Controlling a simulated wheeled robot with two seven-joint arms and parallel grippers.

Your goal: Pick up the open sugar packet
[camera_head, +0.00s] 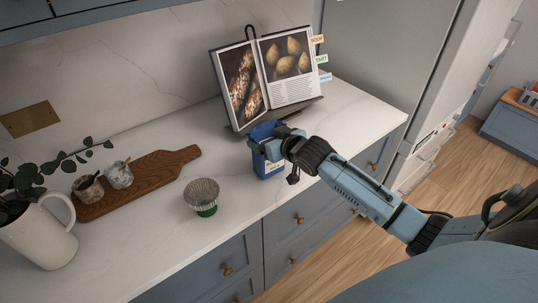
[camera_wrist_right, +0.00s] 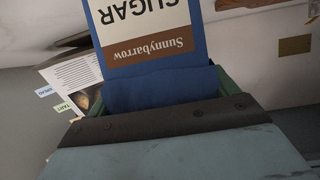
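The open sugar packet (camera_head: 268,167) is blue with a pale label, upright near the front edge of the counter. In the right wrist view the packet (camera_wrist_right: 150,58) is close, with its "Sunnybarrow SUGAR" label upside down. My right gripper (camera_head: 273,142) is at the packet's upper part and hides some of it. Blue shows both above and below the gripper. In the wrist view blue packet material fills the space in front of the gripper, beside a green edge. Whether the fingers press on it cannot be told. My left gripper is not in view.
A cookbook on a stand (camera_head: 265,80) is just behind the packet. A wooden board (camera_head: 150,180) with two small pots and a white jug (camera_head: 38,238) are farther left. The counter between is clear.

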